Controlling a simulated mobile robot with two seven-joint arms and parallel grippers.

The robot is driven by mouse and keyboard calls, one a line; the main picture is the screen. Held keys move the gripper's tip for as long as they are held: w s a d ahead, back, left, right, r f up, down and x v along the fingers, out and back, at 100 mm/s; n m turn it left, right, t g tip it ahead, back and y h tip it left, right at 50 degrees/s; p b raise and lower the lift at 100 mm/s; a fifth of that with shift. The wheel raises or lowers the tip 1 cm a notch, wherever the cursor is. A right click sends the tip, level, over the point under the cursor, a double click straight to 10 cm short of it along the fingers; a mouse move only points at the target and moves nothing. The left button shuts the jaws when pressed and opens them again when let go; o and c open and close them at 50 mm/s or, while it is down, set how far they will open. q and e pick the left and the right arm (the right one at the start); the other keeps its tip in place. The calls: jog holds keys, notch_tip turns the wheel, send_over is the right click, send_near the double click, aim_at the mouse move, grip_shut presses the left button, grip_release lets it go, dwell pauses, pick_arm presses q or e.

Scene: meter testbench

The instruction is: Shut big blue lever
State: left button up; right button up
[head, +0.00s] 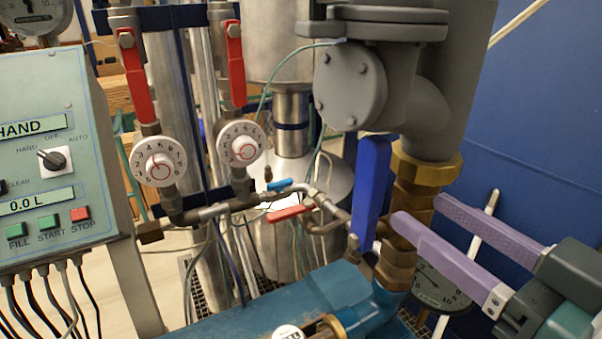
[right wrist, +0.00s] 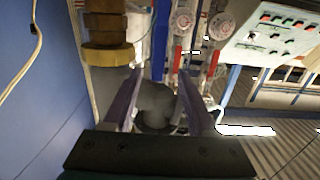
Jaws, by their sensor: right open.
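The big blue lever (head: 371,190) stands upright beside the brass fitting under the grey pipe. My right gripper (head: 418,210) comes in from the right with its two purple fingers open and empty. The near fingertip is just right of the lever; I cannot tell whether it touches. In the right wrist view the blue lever (right wrist: 161,40) lines up with the gap between the fingertips of the right gripper (right wrist: 159,73). The lever's lower end is partly hidden behind brass and blue pipe parts in the head view. My left gripper is not in view.
The brass fitting (head: 428,170) and grey flanged pipe (head: 437,95) stand close to the right gripper. A pressure gauge (head: 440,288) sits below it. Small red (head: 290,213) and blue (head: 279,186) levers are to the left. The control panel (head: 50,160) is at far left.

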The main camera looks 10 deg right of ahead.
aim_at(382, 177)
jog(key=shift+t, duration=0.3)
jog(key=p+x, duration=0.2)
jog(key=x, duration=0.7)
jog(key=shift+w+r, duration=0.15)
jog(key=shift+w, duration=0.05)
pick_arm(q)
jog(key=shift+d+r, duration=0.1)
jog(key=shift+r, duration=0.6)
pick_arm(e)
jog(key=shift+w+a, duration=0.15)
jog(key=shift+w, duration=0.15)
jog(key=shift+c, duration=0.2)
grip_shut()
